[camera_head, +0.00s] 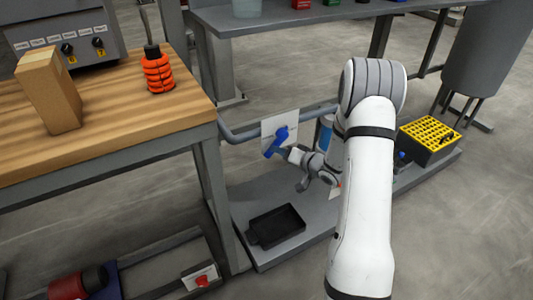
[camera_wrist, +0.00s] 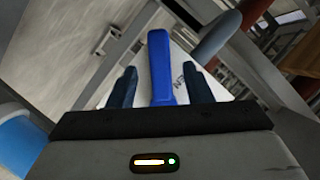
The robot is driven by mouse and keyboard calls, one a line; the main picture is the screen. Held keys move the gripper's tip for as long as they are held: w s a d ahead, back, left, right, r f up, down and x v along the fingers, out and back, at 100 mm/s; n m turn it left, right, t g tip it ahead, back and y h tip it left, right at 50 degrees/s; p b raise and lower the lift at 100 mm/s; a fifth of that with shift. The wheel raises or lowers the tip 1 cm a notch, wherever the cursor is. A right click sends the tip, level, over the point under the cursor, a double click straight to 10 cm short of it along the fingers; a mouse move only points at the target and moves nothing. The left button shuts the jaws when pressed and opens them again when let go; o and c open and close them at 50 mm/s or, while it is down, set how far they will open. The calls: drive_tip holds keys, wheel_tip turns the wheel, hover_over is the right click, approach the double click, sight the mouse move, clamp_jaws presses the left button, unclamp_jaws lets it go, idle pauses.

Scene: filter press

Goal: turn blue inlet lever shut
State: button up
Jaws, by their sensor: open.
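The blue inlet lever (camera_head: 276,141) sits in front of a white plate (camera_head: 290,127) on a grey pipe, slanting down to the left in the head view. In the wrist view the blue lever (camera_wrist: 161,67) lies between the two dark fingers of my gripper (camera_wrist: 160,90). A gap shows on each side of the lever, so the fingers are around it but not shut on it. In the head view my gripper (camera_head: 284,153) is at the lever's lower end, small and partly merged with it. The lever's pivot is hard to make out.
The grey pipe (camera_head: 240,136) runs beside the wooden table (camera_head: 120,125). A black tray (camera_head: 276,227) lies on the grey base plate below. A yellow-topped crate (camera_head: 429,137) stands to the right. A blue cylinder (camera_wrist: 20,143) shows at the left of the wrist view.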

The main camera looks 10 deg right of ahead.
drive_tip(key=b+x, duration=0.2)
drive_tip(key=x, duration=0.4)
drive_tip(key=shift+w+a, duration=0.25)
drive_tip(key=shift+w, duration=0.05)
drive_tip(key=shift+f, duration=0.1)
drive_tip(key=shift+c, duration=0.5)
clamp_jaws()
